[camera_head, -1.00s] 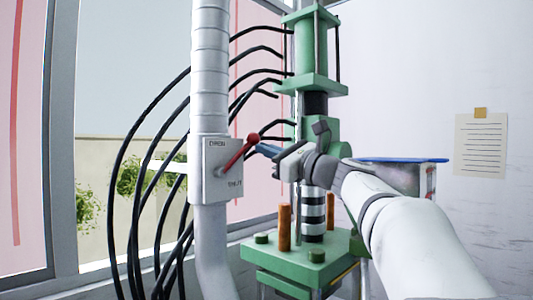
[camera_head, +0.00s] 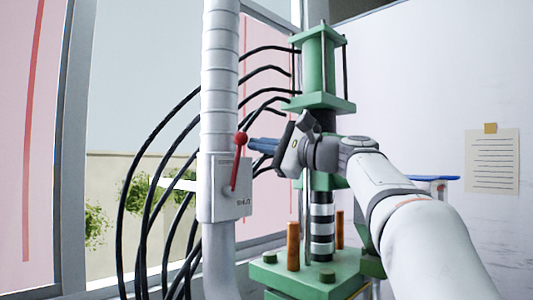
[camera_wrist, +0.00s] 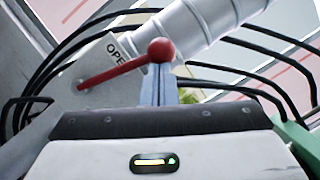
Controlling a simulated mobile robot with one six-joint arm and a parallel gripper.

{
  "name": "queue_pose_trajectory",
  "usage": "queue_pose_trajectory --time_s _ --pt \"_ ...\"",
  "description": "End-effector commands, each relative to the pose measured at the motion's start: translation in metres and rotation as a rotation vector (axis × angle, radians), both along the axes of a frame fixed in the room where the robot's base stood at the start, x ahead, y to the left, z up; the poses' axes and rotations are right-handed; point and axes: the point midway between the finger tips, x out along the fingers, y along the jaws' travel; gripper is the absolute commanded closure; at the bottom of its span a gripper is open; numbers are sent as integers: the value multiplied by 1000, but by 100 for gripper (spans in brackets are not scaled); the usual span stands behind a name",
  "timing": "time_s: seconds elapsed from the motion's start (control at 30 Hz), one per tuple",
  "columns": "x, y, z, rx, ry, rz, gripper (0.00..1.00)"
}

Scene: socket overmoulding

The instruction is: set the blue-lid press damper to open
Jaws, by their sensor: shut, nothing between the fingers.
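The damper box (camera_head: 210,205) is a grey plate on the ribbed duct. Its red lever (camera_head: 236,170) points almost straight up, leaning slightly right, and ends in a red knob (camera_head: 241,138). The box's upper label is hidden in the head view; "OPE" shows beside the lever (camera_wrist: 110,73) in the wrist view. The lower label is partly readable. My gripper (camera_head: 251,144) is shut and empty, its blue fingers just right of the knob. In the wrist view, the fingertips (camera_wrist: 160,72) sit right below the knob (camera_wrist: 161,50); I cannot tell whether they touch it.
The ribbed grey duct (camera_head: 220,90) stands behind the lever. Black hoses (camera_head: 150,145) arc around it to the green press (camera_head: 320,75). A blue lid (camera_head: 437,178) shows behind my arm. A paper note (camera_head: 491,162) hangs on the right wall.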

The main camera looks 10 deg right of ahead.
Motion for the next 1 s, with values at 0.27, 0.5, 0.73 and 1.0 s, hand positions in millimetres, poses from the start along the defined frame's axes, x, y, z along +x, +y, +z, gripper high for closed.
queue_pose_trajectory --time_s 0.27,0.5,0.73,1.0 --pt "-8 13 6 -117 -79 2 100" --pt "-11 17 7 -159 -106 1 100" --pt "-11 17 7 -165 -110 1 100" --pt "-11 17 7 -164 -109 1 100"
